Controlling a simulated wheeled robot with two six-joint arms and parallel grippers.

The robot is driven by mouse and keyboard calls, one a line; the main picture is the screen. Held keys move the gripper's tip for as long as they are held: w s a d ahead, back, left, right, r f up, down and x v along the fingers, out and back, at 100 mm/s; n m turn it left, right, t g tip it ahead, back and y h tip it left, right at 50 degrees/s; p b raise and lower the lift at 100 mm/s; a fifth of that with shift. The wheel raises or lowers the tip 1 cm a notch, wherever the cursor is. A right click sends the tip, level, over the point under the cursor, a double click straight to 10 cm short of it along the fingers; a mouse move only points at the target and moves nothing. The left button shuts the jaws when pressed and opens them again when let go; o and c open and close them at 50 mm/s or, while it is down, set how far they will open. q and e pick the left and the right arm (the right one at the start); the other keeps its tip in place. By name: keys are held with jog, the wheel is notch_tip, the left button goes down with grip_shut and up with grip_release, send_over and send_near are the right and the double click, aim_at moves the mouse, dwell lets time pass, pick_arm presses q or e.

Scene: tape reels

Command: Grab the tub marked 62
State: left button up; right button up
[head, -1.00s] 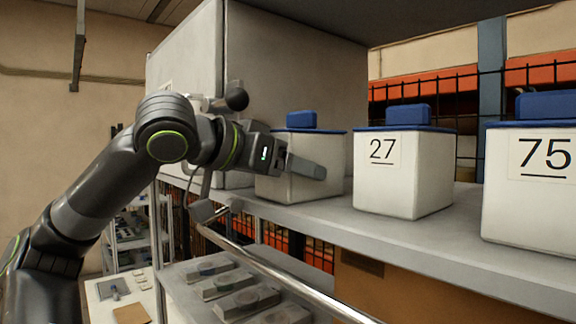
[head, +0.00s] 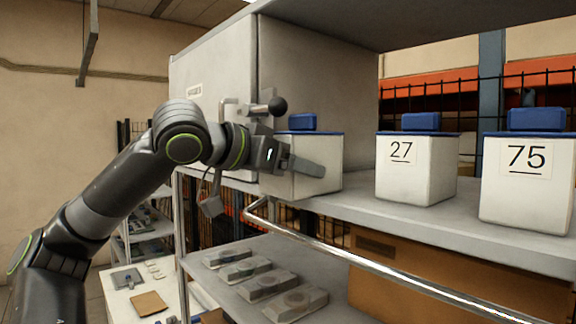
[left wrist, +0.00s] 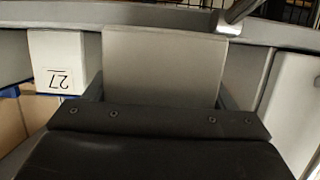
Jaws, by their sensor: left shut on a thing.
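A white tub with a blue lid (head: 302,121) is at the left end of the shelf, near its front edge. My left gripper (head: 305,166) is shut on this tub, with one finger across its side. In the left wrist view the tub's plain pale face (left wrist: 165,70) fills the space between my fingers. No number shows on it; its label side is hidden. I cannot tell whether its bottom touches the shelf. My right gripper is not in view.
Tub 27 (head: 415,180) and tub 75 (head: 525,190) stand to the right on the grey shelf (head: 390,212). A large grey cabinet (head: 315,70) rises behind the held tub. A metal rail (head: 400,283) runs below the shelf front. A lower shelf holds several grey blocks (head: 268,285).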

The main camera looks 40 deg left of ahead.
pick_arm(q)
jog(key=shift+w, duration=0.1)
jog(key=o, duration=1)
jog(key=shift+w, duration=0.1)
jog(key=shift+o, duration=0.2)
jog(key=shift+s+b, duration=0.35)
jog(key=shift+s, duration=0.05)
jog(key=b+v, duration=0.4)
jog(key=v, duration=1.2)
jog(key=shift+s+r+b, duration=0.15)
jog(key=shift+s+b, duration=0.15)
jog(key=shift+s, duration=0.1)
jog(key=shift+w, duration=0.1)
